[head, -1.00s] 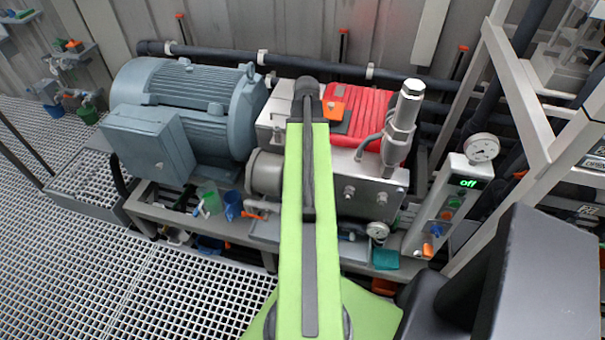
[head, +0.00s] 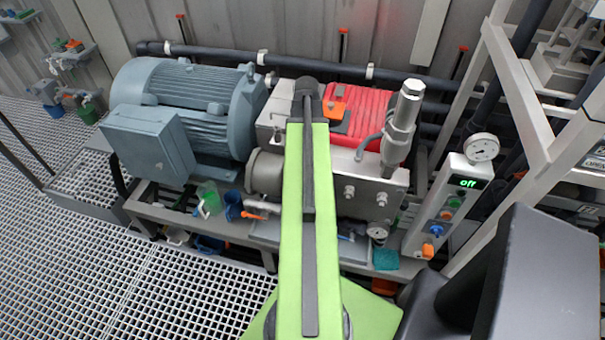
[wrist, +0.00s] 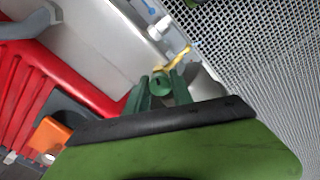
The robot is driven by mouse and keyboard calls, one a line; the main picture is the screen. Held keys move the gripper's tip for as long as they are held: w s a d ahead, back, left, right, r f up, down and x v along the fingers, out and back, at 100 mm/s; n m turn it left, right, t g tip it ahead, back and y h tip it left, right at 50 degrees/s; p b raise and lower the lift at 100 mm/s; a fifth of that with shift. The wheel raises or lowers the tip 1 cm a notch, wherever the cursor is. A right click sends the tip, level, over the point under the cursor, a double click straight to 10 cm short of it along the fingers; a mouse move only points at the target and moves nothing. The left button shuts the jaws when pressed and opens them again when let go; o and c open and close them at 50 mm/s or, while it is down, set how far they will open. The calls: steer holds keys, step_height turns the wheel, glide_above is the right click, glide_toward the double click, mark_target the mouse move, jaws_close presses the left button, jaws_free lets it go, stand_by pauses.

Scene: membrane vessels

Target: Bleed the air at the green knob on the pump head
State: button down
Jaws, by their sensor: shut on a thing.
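The pump head is a silver metal block (head: 370,190) with a red ribbed part (head: 362,112), right of the motor. The green knob (wrist: 161,84) shows in the wrist view, between my gripper's green fingers. My gripper (wrist: 160,90) is shut on it. The knob has a dark slot or mark on its face; its turn angle is hard to read. A yellow piece (wrist: 177,58) sticks out just beyond it. In the head view my own arm hides the gripper and the knob.
A large grey motor (head: 190,110) stands at left. A control box (head: 445,210) with lit "off" display and a round gauge (head: 482,147) stands at right. Green (head: 209,198) and blue (head: 233,206) cups sit on the frame below. Grating floor (head: 140,280) is free at left.

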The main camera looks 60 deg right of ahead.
steer(key=shift+w, duration=0.15)
steer(key=m, duration=0.5)
steer(key=shift+m, duration=0.4)
steer(key=m, duration=0.7)
steer(key=c, duration=1.1)
jaws_free()
steer(key=shift+r, duration=0.1)
